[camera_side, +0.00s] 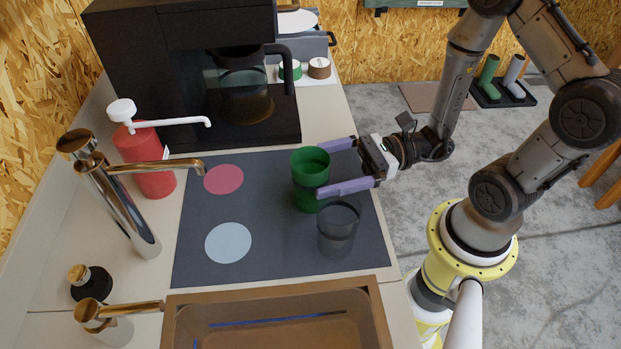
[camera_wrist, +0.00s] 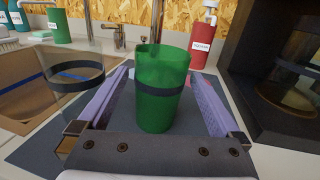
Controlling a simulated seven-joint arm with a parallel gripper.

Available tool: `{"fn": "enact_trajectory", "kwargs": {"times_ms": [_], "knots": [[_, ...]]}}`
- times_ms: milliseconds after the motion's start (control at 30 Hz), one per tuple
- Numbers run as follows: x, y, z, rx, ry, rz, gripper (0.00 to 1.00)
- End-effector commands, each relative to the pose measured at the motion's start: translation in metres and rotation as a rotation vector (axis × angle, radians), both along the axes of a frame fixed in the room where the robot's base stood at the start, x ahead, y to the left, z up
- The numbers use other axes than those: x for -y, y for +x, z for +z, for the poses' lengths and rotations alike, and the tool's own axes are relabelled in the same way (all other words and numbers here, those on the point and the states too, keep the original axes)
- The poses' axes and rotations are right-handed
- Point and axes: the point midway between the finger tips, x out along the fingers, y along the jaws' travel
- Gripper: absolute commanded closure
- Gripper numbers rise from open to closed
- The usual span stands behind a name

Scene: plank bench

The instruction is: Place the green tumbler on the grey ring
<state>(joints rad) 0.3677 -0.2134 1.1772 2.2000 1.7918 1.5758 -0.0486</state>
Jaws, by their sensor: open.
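The green tumbler (camera_side: 310,179) stands upright on the dark mat (camera_side: 290,255), with a dark band around its middle. My gripper (camera_side: 321,170) is open, its purple fingers on either side of the tumbler. In the wrist view the tumbler (camera_wrist: 161,88) stands between the two fingers (camera_wrist: 168,98), with a gap visible on both sides. The grey ring shows as a flat light grey disc (camera_side: 228,242) on the mat, to the left of and nearer than the tumbler. It is bare. I cannot make it out in the wrist view.
A clear grey tumbler (camera_side: 338,230) stands close beside the green one. A pink disc (camera_side: 223,179) lies on the mat. A brass tap (camera_side: 115,195), red pump bottle (camera_side: 144,158) and coffee machine (camera_side: 200,75) border the mat. The sink (camera_side: 275,315) lies in front.

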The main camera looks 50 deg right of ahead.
Motion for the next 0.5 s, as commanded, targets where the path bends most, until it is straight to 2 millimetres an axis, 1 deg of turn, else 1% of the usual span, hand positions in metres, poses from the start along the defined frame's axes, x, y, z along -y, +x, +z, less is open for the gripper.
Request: {"fn": "enact_trajectory", "kwargs": {"times_ms": [233, 500], "knots": [[-0.008, 0.004, -0.001, 0.0, 0.0, 0.003, 0.0], [-0.031, 0.019, -0.005, 0.0, 0.0, 0.005, 0.0]]}}
